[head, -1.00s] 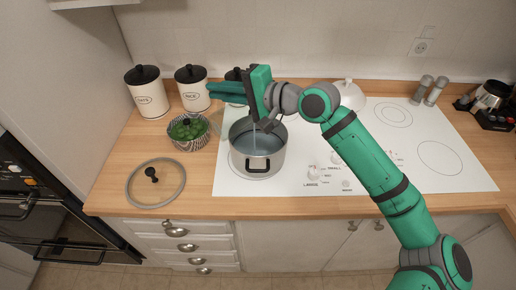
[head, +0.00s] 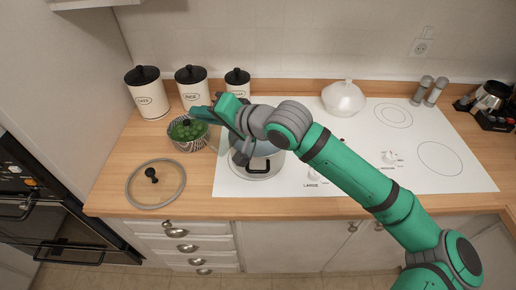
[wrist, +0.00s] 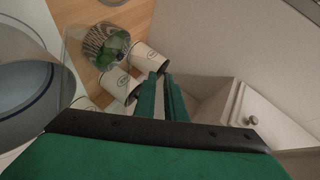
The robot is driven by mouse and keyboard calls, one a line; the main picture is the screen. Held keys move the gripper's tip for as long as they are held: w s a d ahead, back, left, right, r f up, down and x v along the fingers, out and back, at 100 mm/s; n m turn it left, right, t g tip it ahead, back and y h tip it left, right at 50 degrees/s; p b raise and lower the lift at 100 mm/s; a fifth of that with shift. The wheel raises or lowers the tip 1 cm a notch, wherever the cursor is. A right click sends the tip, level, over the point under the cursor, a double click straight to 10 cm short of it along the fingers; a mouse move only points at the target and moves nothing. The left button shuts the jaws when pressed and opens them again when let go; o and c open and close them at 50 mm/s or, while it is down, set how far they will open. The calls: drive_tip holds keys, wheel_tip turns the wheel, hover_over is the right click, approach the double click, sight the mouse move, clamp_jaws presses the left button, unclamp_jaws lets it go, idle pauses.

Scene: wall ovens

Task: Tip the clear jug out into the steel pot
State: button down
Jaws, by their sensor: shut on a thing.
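The steel pot (head: 276,166) stands on the left of the white cooktop, partly hidden under my wrist. In the wrist view the pot (wrist: 14,128) is at the left edge, with bluish liquid inside. The clear jug (head: 226,143) is very faint beside my gripper, to the pot's upper left; its faint outline also shows in the wrist view (wrist: 74,48). My gripper (head: 204,108) is shut on the jug, above the counter left of the pot. Its fingers (wrist: 160,80) lie close together. I cannot tell the jug's exact tilt or contents.
A patterned bowl of green items (head: 187,132) stands just left of the jug. Several black-lidded canisters (head: 193,88) line the wall. A glass lid (head: 168,190) lies on the front counter. A white lidded dish (head: 343,98) sits at the back of the cooktop.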

drive_tip(key=f, duration=0.1)
drive_tip(key=s+a+f+n+h+b, duration=0.1)
drive_tip(key=f+n+t, duration=0.1)
drive_tip(key=shift+s+a+f+b, duration=0.15)
drive_tip(key=shift+a+f+b, duration=0.15)
drive_tip(key=shift+f, duration=0.1)
drive_tip(key=shift+s+a+f+n+t+h+b, duration=1)
drive_tip(key=shift+f+n, duration=0.5)
drive_tip(key=shift+f, duration=1.3)
drive_tip(key=shift+s+a+f+n+t+h+b, duration=0.65)
drive_tip(key=shift+a+f+n+h+b, duration=0.7)
drive_tip(key=shift+f, duration=1.4)
drive_tip(key=shift+y, duration=0.35)
drive_tip(key=r, duration=0.6)
drive_tip(key=shift+s+d, duration=0.1)
drive_tip(key=shift+d, duration=0.25)
drive_tip(key=shift+f, duration=0.1)
